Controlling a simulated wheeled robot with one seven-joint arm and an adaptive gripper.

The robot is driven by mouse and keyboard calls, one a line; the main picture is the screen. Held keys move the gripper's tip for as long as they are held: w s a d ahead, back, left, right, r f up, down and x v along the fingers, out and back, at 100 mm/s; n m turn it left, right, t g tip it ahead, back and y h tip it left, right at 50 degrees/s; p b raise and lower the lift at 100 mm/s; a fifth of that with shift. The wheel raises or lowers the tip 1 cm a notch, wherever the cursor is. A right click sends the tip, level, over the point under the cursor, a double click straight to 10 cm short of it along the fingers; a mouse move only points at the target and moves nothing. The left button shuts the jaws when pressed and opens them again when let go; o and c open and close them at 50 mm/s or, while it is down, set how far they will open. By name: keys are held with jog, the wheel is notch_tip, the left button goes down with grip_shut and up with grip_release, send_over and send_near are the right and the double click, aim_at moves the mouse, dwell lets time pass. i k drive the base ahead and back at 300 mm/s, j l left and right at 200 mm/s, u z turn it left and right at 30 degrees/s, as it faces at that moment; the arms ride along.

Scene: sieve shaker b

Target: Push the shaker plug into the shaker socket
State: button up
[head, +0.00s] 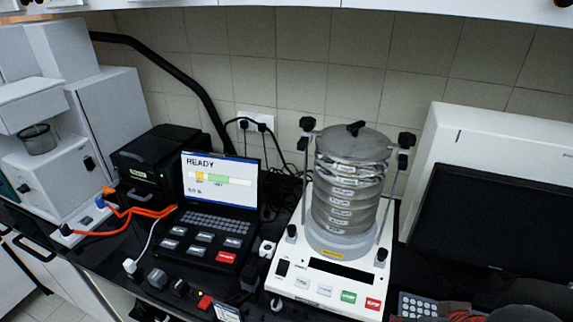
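The sieve shaker (335,265) stands on the dark bench right of centre, with a stack of round metal sieves (345,200) clamped on it. A wall outlet (255,121) behind it holds dark plugs with black cables. A small white plug-like piece (130,267) on a white cable lies near the front left of the bench. A small white fitting (267,248) sits just left of the shaker base. I cannot tell which of these pieces is the shaker plug or the shaker socket. My gripper's fingers are not seen.
A black laptop-like console (215,222) reading READY stands left of the shaker. Orange cables (140,211) run to its left. Small dark blocks (180,288) line the front edge. A black-fronted white unit (490,225) stands at right. Dark shapes fill the lower right corner.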

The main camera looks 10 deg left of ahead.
aim_at(249, 275)
jog(key=u, duration=1.2)
